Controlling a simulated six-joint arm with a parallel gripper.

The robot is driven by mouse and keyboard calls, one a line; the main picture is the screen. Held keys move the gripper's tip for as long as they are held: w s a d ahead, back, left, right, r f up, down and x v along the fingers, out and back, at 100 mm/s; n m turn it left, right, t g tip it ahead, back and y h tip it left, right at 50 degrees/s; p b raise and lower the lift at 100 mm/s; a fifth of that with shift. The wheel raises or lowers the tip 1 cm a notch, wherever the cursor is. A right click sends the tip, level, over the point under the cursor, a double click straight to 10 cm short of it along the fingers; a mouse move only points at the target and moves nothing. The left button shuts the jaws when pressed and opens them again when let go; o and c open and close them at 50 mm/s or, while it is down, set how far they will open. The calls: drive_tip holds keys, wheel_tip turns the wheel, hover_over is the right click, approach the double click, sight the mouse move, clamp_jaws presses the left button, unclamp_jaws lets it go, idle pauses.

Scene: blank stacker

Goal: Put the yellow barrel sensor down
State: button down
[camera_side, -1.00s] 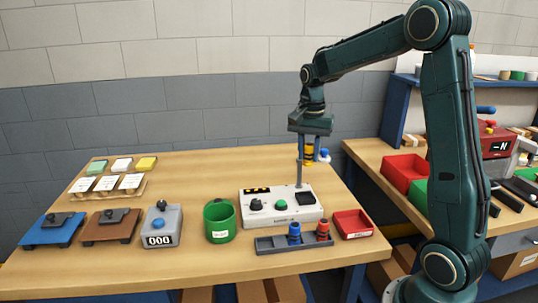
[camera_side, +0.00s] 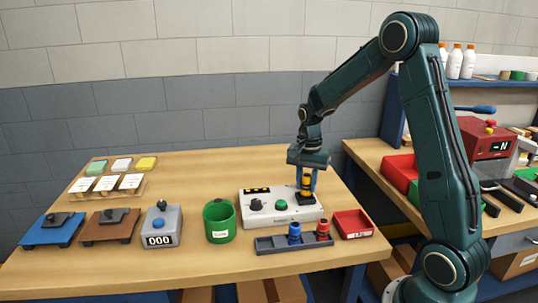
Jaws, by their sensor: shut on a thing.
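The yellow barrel sensor (camera_side: 306,183) is upright between the fingers of my gripper (camera_side: 308,180), which is shut on it. It is over the right part of the white control box (camera_side: 284,213), at the black pad there. I cannot tell whether its base touches the pad, since the fingers and the sensor hide the spot. The dark rack (camera_side: 272,245) in front of the box holds a blue sensor (camera_side: 294,232) and a red sensor (camera_side: 322,229).
A red tray (camera_side: 353,224) is right of the box and a green cup (camera_side: 219,221) left of it. A grey counter (camera_side: 161,226), brown fixture (camera_side: 110,226) and blue fixture (camera_side: 53,229) stand further left. The table's back middle is clear.

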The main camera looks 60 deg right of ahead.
sight(307, 175)
drive_tip(key=shift+f, duration=0.6)
drive_tip(key=shift+f, duration=0.35)
drive_tip(key=c, duration=1.1)
unclamp_jaws()
drive_tip(key=shift+c, duration=0.2)
wheel_tip(307, 175, up, 13)
drive_tip(key=shift+f, duration=0.1)
